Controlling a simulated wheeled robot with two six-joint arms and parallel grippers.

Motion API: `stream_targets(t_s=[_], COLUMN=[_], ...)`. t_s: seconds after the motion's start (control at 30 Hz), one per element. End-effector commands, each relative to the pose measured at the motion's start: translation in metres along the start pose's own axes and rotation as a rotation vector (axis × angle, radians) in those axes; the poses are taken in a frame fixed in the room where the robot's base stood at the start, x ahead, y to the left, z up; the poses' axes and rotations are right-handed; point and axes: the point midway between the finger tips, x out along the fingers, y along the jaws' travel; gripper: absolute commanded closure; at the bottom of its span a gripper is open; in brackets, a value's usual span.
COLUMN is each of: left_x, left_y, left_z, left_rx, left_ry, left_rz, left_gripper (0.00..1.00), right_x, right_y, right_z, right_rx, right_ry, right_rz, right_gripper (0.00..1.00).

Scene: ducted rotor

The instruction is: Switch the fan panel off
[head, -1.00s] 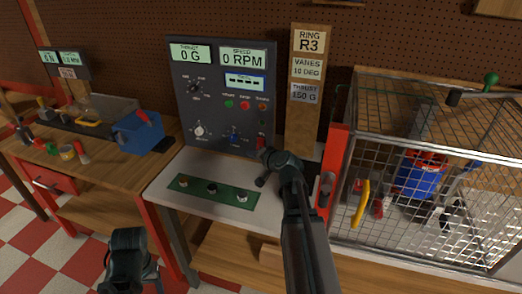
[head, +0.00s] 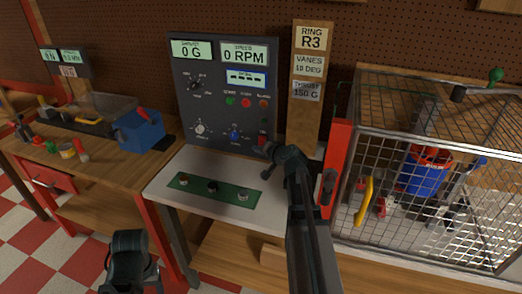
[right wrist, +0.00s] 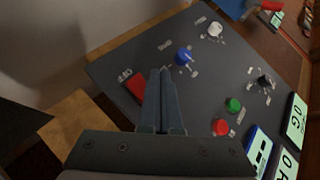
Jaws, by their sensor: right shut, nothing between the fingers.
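The dark fan panel (head: 215,112) stands upright on the white bench, its displays reading 0 G and 0 RPM and a smaller blue-framed one showing dashes. A red switch (head: 262,141) is at its lower right; in the right wrist view the red switch (right wrist: 137,88) has an OFF label beside it. My right gripper (head: 267,153) is in front of the panel's lower right corner, close to the switch. Its shut, empty fingers (right wrist: 163,72) partly overlap the switch in the wrist view; contact cannot be told. The end of my left arm (head: 130,262) shows at lower left, its fingers unclear.
A green strip with several knobs (head: 213,190) lies on the bench before the panel. A wooden sign post (head: 305,110) stands right of it. A red post (head: 335,165) and wire cage (head: 430,190) are further right. A blue box (head: 139,133) sits on the left bench.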

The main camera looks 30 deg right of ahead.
Motion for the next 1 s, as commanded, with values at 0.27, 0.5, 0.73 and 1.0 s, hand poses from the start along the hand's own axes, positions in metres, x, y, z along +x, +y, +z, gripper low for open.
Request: stream_targets(t_s=[0.27, 0.5, 0.73, 1.0], left_x=[0.016, 0.016, 0.016, 0.016], left_y=[0.002, 0.002, 0.002, 0.002], left_z=[-0.001, -0.001, -0.001, -0.001], left_rx=[0.000, 0.000, 0.000, 0.000], left_ry=[0.000, 0.000, 0.000, 0.000], left_rz=[0.000, 0.000, 0.000, 0.000], left_gripper=[0.35, 0.35, 0.35, 0.35], right_x=[0.025, 0.027, 0.027, 0.027], right_y=[0.018, 0.020, 0.020, 0.020], right_z=[-0.017, -0.020, -0.020, -0.020], right_rx=[0.001, 0.000, 0.000, 0.000], right_ry=[0.000, 0.000, 0.000, 0.000], right_rz=[0.000, 0.000, 0.000, 0.000], right_gripper=[1.00, 1.00, 1.00, 1.00])
